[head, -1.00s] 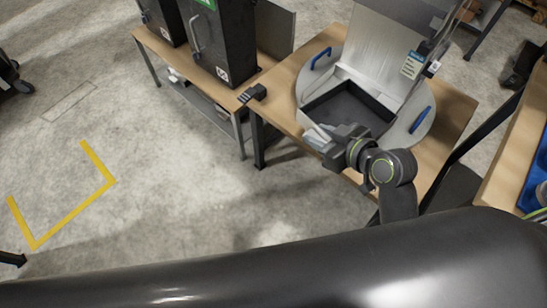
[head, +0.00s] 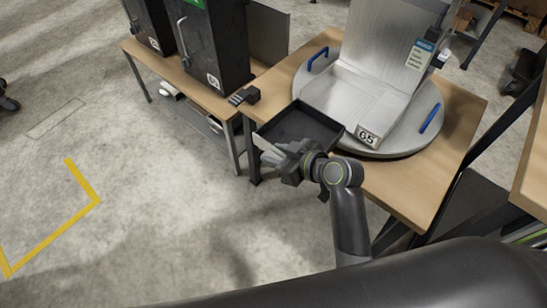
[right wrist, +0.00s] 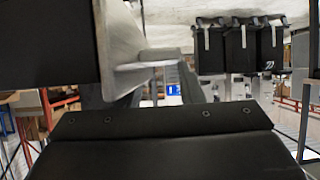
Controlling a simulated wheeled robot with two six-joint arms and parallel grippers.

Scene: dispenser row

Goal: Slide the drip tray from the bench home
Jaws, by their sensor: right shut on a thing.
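The drip tray (head: 300,124) is a shallow black open tray. In the head view it is at the near left edge of the grey round turntable, partly beside the silver dispenser (head: 375,95). My right gripper (head: 280,156) is shut on the tray's near side; the fingers hide part of that rim. The dispenser has an upright silver back panel and a low silver base with a plate marked 65 (head: 367,137). I cannot tell whether the tray touches the bench beneath it. My left gripper is not in view.
The turntable (head: 400,142) has blue handles and sits on a wooden bench (head: 457,128). A small black block (head: 244,96) lies on the adjoining bench's near corner, left of the tray. Black dispensers (head: 212,45) stand behind it.

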